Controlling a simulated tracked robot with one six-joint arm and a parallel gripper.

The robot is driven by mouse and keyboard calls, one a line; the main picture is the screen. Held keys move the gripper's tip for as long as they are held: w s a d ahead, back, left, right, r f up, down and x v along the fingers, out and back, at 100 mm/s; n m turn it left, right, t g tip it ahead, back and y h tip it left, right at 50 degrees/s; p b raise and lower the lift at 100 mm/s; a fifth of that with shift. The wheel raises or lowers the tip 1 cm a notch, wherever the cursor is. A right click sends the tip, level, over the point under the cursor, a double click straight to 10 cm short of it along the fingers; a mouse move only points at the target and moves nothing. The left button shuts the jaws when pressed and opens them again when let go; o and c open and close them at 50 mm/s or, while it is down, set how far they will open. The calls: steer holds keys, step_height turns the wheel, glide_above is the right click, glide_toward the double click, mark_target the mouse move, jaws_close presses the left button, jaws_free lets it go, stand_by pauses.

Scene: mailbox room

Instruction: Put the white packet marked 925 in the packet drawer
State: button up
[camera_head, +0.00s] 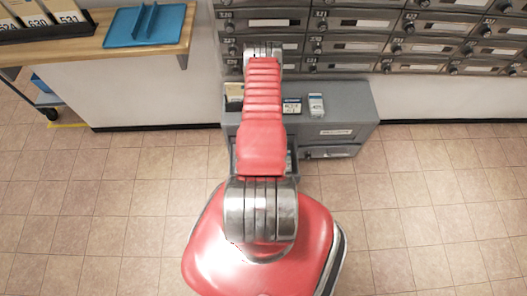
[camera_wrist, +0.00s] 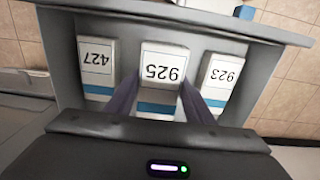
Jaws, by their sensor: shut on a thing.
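The white packet marked 925 (camera_wrist: 163,62) stands in the middle of an open grey drawer (camera_wrist: 250,27) in the wrist view, its number upside down and a blue band below it. The dark fingers of my gripper (camera_wrist: 160,97) are on either side of this packet, shut on it. White packets marked 427 (camera_wrist: 97,56) and 923 (camera_wrist: 222,72) stand in the same drawer to the left and right. In the head view my arm hides the gripper and the packet; the open drawer (camera_head: 292,163) shows only partly beside the arm.
A grey cabinet (camera_head: 345,108) with small items on top stands under a wall of mailboxes (camera_head: 360,45). A wooden table (camera_head: 100,45) with a blue tray (camera_head: 150,25) is at the upper left. The tiled floor (camera_head: 430,200) is clear on both sides.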

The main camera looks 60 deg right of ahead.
steer(key=shift+w+d+f, duration=0.1)
steer(key=shift+d+f, duration=0.05)
steer(key=shift+f, duration=0.75)
steer(key=shift+w+d+f, duration=0.1)
steer(key=shift+f, duration=0.75)
steer(key=shift+s, duration=0.1)
steer(key=o, duration=1.2)
steer(key=shift+r, duration=6.9)
